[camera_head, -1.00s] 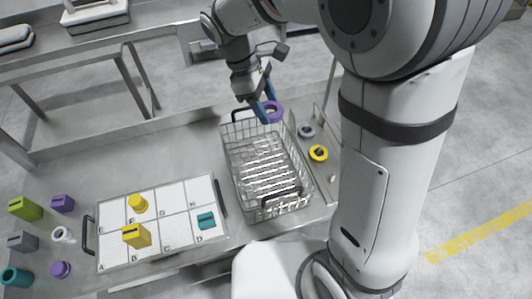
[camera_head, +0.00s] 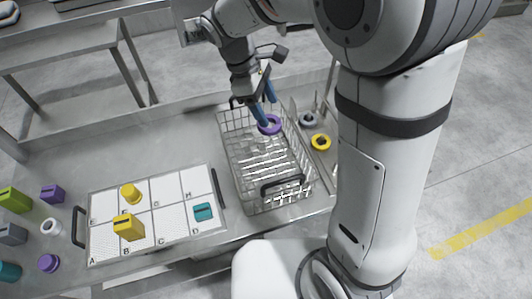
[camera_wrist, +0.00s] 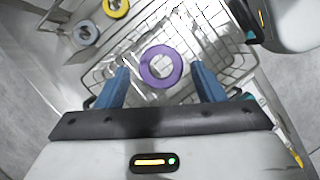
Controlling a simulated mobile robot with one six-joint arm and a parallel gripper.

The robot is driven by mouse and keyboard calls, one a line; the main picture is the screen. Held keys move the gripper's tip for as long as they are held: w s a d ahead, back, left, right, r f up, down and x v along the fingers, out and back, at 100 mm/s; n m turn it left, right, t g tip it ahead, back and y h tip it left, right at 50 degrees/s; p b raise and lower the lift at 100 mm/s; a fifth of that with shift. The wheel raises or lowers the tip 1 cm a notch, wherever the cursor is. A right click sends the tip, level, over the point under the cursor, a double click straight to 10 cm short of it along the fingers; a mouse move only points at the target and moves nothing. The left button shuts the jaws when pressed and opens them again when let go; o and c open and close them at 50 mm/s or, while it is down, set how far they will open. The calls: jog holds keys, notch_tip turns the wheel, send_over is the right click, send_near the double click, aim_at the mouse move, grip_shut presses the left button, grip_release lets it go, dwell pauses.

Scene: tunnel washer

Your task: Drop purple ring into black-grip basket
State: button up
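The purple ring (camera_head: 269,125) shows over the inside of the wire basket, near its far right side. In the wrist view the purple ring (camera_wrist: 160,66) lies between and beyond the blue fingertips, with a gap on each side. My gripper (camera_head: 267,112) points down over the far part of the basket; its fingers are spread apart (camera_wrist: 160,72) and grip nothing. The wire basket (camera_head: 232,160) has black grips, one at its near end (camera_head: 283,183). I cannot tell whether the ring touches the basket floor.
A grey ring (camera_head: 309,119) and a yellow ring (camera_head: 320,142) lie right of the basket. A lettered tray (camera_head: 172,190) at left holds yellow pieces and a teal block (camera_head: 203,211). Several coloured pieces stand further left. A second table (camera_head: 60,50) is behind.

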jog(key=o, duration=0.4)
jog(key=shift+c, duration=0.2)
jog(key=s+v, duration=0.1)
jog(key=v, duration=0.6)
jog(key=shift+w+a+r, duration=0.2)
jog(key=shift+w+r, duration=0.15)
jog(key=shift+w, duration=0.2)
jog(key=s+d+f+m+t+y, duration=0.3)
jog(key=s+d+m+t+y, duration=0.1)
jog(key=s+d+m, duration=0.9)
jog(key=d+m, duration=0.1)
jog(key=d, duration=0.2)
jog(key=shift+s, duration=0.25)
